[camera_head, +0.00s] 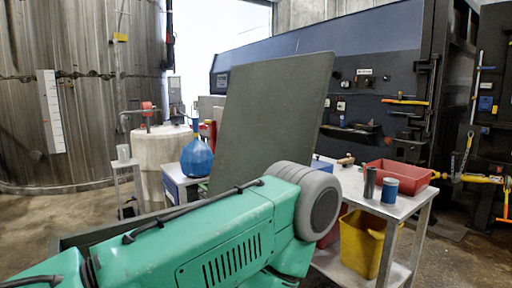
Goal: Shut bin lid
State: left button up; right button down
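The bin lid (272,120) is a large flat grey-green panel in the middle of the head view. It stands raised, near upright and leaning a little to the right. A strip of the bin's rim (110,228) shows low at the left. The rest of the bin is hidden behind my green arm, which comes in from the lower left and crosses in front of the lid's lower part. Neither my left nor my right gripper is in view. I cannot tell whether the arm touches the lid.
A metal table (408,207) at the right holds a red tray (400,174), a dark cylinder (369,182) and a blue can (390,190). A yellow bucket (361,243) is on its lower shelf. A blue flask (197,158) stands left of the lid. Open floor lies at the left.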

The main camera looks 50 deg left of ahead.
aim_at(273, 113)
jog(key=i+l+u, duration=0.1)
jog(key=i+u, duration=0.2)
jog(key=u, duration=0.15)
jog(key=i+l+u, duration=0.15)
jog(key=i+u, duration=0.15)
jog(key=u, duration=0.15)
jog(key=i+l+u, duration=0.25)
jog(key=u, duration=0.2)
jog(key=i+l+u, duration=0.15)
jog(key=l+u, duration=0.3)
jog(key=i+l+u, duration=0.15)
jog(key=l+u, duration=0.3)
jog(key=i+l+u, duration=0.15)
jog(key=l+u, duration=0.5)
jog(key=i+l+u, duration=0.1)
jog(key=l+u, duration=0.25)
jog(key=l, duration=0.2)
